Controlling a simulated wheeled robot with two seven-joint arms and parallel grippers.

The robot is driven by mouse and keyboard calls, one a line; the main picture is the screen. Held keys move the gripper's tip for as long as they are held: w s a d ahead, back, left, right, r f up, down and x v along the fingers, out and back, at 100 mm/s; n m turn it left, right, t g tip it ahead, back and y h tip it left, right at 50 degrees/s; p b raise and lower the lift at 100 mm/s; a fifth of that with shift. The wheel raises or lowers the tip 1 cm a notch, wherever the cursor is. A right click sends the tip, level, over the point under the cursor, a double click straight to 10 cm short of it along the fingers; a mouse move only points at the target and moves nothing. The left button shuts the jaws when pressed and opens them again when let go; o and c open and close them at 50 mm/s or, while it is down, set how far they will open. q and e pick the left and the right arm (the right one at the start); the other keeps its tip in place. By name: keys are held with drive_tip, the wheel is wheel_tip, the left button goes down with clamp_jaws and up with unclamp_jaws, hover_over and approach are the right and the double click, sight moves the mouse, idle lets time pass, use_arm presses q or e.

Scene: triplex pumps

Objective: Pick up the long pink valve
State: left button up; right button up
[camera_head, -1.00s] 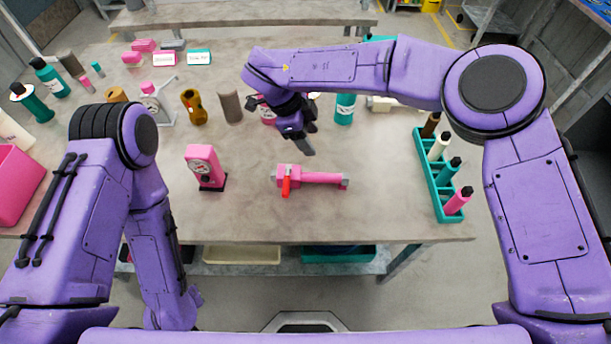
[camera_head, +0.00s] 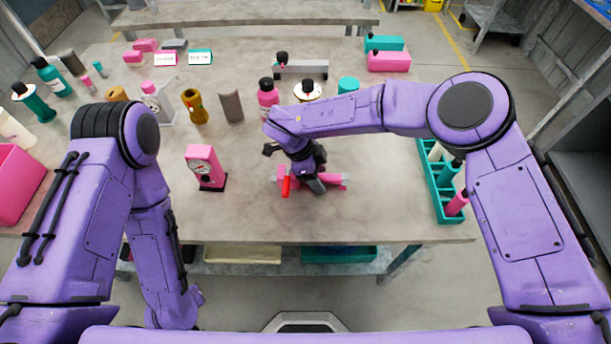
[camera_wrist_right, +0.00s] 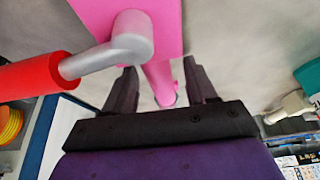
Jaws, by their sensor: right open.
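The long pink valve (camera_head: 334,180) lies on the table in front of me, with a grey fitting and a red handle (camera_head: 286,187) at its left end. My right gripper (camera_head: 316,184) is over the middle of the valve and hides part of it. In the right wrist view the open fingers (camera_wrist_right: 158,78) stand on either side of the valve's narrow pink stem. The wide pink body (camera_wrist_right: 168,30), a grey lever and the red handle (camera_wrist_right: 28,78) show beyond and to the left. Whether the fingers touch the stem is unclear. My left arm hangs low at left; its gripper does not show.
A pink gauge block (camera_head: 205,166) stands left of the valve. A teal rack (camera_head: 440,205) with bottles is at the table's right edge. Bottles and a dark cylinder (camera_head: 231,106) stand farther back. The table front between gauge and rack is mostly clear.

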clamp_jaws()
drive_tip(key=shift+r, duration=0.1)
wheel_tip(320, 180, up, 10)
idle(0.4)
drive_tip(key=shift+f+b, duration=0.9)
drive_tip(key=shift+f, duration=1.3)
drive_tip(key=shift+f, duration=0.35)
drive_tip(key=shift+f+b, duration=1.25)
drive_tip(key=shift+f, duration=1.3)
drive_tip(key=shift+r, duration=0.1)
